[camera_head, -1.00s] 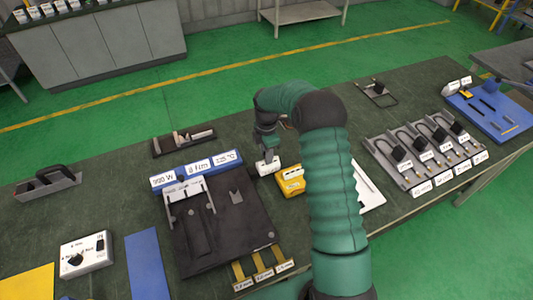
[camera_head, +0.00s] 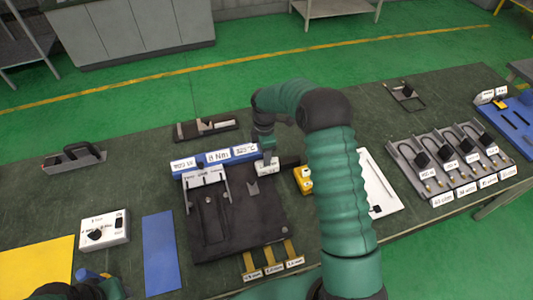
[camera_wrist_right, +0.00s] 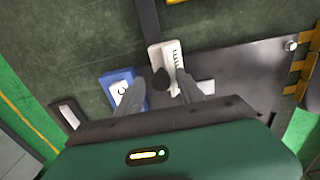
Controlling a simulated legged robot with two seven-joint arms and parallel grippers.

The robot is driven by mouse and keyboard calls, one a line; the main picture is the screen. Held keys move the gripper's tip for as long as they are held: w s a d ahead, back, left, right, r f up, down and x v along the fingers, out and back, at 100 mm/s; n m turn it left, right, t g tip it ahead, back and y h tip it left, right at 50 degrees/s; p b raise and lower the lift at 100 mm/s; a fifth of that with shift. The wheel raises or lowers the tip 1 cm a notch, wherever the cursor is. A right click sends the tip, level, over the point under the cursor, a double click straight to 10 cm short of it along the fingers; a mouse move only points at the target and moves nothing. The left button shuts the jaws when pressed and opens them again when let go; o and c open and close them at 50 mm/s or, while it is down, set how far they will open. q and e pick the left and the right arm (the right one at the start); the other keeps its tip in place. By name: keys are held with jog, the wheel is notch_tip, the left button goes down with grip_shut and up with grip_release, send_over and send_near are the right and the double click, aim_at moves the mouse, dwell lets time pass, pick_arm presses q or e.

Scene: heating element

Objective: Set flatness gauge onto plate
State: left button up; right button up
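The flatness gauge is a small white block (camera_head: 265,168) with a black knob. It shows in the right wrist view (camera_wrist_right: 172,57) with "mm" print. My right gripper (camera_head: 266,152) has its fingers on either side of the knob and holds the gauge at the upper right corner of the dark plate (camera_head: 240,232). The wrist view shows my right gripper (camera_wrist_right: 160,76) from behind, over the plate's edge. I cannot tell whether the gauge touches the plate. Part of my left arm shows at the lower left; its gripper is not visible.
A blue display bar (camera_head: 218,157) runs along the plate's back edge, close to the gauge. A white bracket (camera_head: 205,176) stands at the plate's back left. A yellow box (camera_head: 303,180) lies to the right, beside my arm. Brass tabs (camera_head: 271,259) stick out in front.

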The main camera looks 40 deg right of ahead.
jog(key=shift+f, duration=0.1)
jog(key=shift+s, duration=0.1)
notch_tip(320, 180, up, 17)
jog(key=b, duration=0.1)
dwell(0.4)
jog(key=shift+a+f, duration=0.1)
